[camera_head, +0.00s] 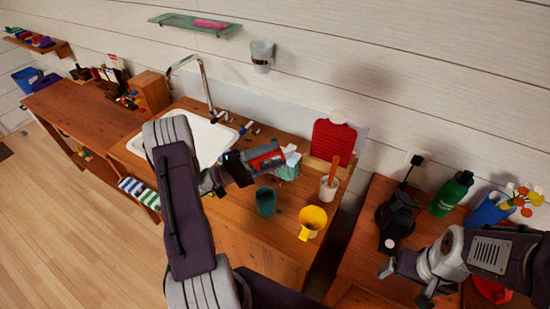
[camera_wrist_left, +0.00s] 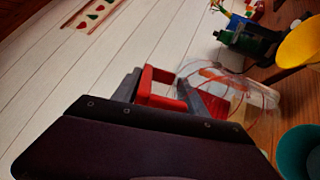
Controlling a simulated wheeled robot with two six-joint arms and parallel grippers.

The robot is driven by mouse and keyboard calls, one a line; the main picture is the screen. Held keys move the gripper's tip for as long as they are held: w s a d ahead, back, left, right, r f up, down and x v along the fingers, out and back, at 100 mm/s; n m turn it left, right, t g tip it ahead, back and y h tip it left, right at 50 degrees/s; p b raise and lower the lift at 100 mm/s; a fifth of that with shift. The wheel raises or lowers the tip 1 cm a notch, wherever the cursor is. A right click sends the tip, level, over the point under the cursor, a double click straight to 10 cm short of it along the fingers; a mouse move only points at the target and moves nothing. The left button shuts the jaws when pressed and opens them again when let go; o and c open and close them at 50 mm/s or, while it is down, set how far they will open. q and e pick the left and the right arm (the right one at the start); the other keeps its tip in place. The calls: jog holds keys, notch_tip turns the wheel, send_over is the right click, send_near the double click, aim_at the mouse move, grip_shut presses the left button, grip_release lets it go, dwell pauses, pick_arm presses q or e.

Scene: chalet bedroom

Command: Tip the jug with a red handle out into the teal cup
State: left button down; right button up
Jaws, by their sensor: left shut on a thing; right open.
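The clear jug (camera_head: 290,166) has a red handle (camera_head: 266,156), and my left gripper (camera_head: 260,160) is shut on that handle. In the left wrist view the red handle (camera_wrist_left: 158,88) sits between the fingers, with the clear jug body (camera_wrist_left: 232,92) beyond it. I cannot tell the jug's exact tilt or contents. The teal cup (camera_head: 266,201) stands upright on the wooden counter, in front of and slightly left of the jug. It also shows at the lower right of the left wrist view (camera_wrist_left: 300,152). My right gripper (camera_head: 424,288) is open and empty at the lower right.
A yellow cup (camera_head: 312,221) stands right of the teal cup. A white cup (camera_head: 328,188) with a wooden utensil and a red board (camera_head: 332,140) are behind. The sink (camera_head: 200,140) is left. A green bottle (camera_head: 451,193) and black appliance (camera_head: 397,215) stand at right.

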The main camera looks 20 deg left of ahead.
pick_arm(q)
jog(key=shift+s+a+h+b, duration=0.2)
jog(key=shift+a+h+b, duration=0.1)
jog(key=shift+r, duration=0.1)
jog(key=shift+w+d+r+p, duration=0.1)
jog(key=shift+w+d+p, duration=0.05)
jog(key=shift+p, duration=0.2)
jog(key=shift+w+d+y+p, duration=0.2)
jog(key=shift+d+y+p, duration=0.1)
jog(key=shift+y+p, duration=0.1)
jog(key=shift+w+d+f+g+y+p, duration=0.3)
jog(key=shift+d+g+y, duration=0.1)
jog(key=shift+d, duration=0.05)
